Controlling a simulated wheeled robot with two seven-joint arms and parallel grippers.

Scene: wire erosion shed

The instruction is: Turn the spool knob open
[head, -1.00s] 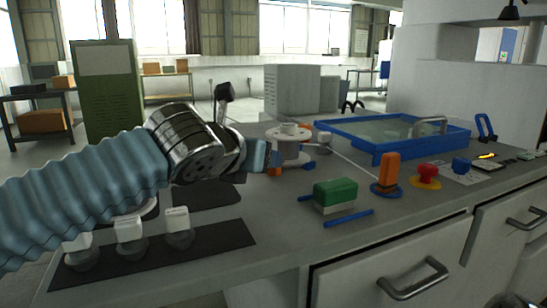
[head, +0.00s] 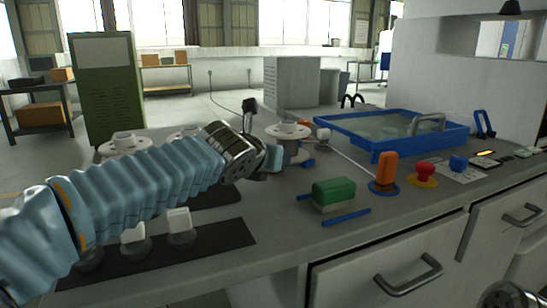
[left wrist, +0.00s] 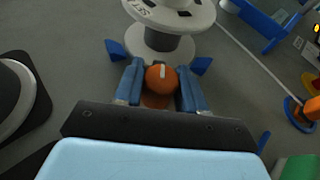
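The spool knob (left wrist: 161,78) is a small orange knob with a white mark, in front of the white spool (left wrist: 160,42) in the left wrist view. The mark points nearly straight away from my gripper. My left gripper (left wrist: 161,80) has one blue finger on each side of the knob, with no clear gap, and looks shut on it. In the head view my left gripper (head: 271,158) reaches the front of the white spool (head: 288,131) and hides the knob.
A green block (head: 333,191), an orange lever (head: 387,168) and a red button (head: 425,170) stand right of the spool. A blue-rimmed water tank (head: 376,147) lies behind them. White-topped pieces (head: 180,222) sit on a dark mat (head: 222,236) in front of my arm.

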